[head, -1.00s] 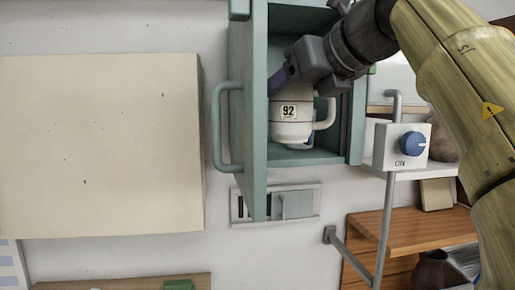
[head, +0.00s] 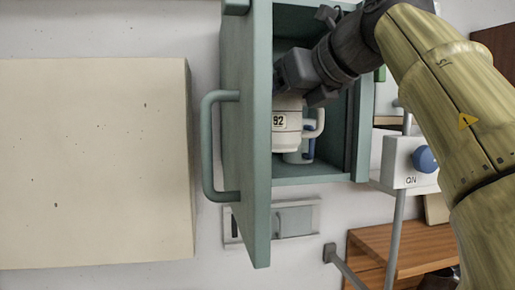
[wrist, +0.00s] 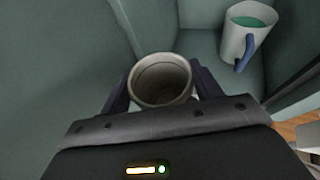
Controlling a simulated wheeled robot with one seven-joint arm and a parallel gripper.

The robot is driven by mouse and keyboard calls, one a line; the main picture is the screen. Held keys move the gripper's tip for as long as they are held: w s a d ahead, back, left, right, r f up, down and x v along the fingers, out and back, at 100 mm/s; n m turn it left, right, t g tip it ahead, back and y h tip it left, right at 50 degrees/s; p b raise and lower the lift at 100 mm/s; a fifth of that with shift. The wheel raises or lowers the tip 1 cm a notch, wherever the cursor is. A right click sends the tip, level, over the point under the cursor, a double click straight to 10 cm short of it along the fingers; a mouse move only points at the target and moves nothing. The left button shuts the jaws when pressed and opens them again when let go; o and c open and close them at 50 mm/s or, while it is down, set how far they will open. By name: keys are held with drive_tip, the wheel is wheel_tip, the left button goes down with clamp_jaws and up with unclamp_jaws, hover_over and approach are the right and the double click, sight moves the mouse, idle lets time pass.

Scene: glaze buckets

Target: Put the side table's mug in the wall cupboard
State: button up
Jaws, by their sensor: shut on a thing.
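A white mug (head: 287,138) marked "92" is inside the open teal wall cupboard (head: 318,180) in the head view. My gripper (head: 292,92) is shut on it from above, and the cupboard door partly hides its left side. In the wrist view the mug (wrist: 160,80) shows its open, empty mouth between my two blue fingers (wrist: 160,92). I cannot tell whether its base touches the cupboard floor.
A second white mug with a blue handle (wrist: 247,30) stands deeper in the cupboard, apart from the held one. The cupboard door (head: 247,140) stands open on the left. A grey switch box with a blue knob (head: 405,160) is at the right.

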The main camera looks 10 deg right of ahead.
drive_tip(key=w+f+p, duration=0.3)
drive_tip(key=w+p, duration=0.7)
drive_tip(key=w, duration=0.8)
drive_tip(key=shift+w+f+p, duration=0.15)
drive_tip(key=shift+w+p, duration=0.1)
drive_tip(key=shift+p, duration=0.15)
drive_tip(key=shift+f+p, duration=0.4)
drive_tip(key=shift+f, duration=1.05)
drive_tip(key=shift+w+f, duration=0.2)
drive_tip(key=shift+f, duration=0.15)
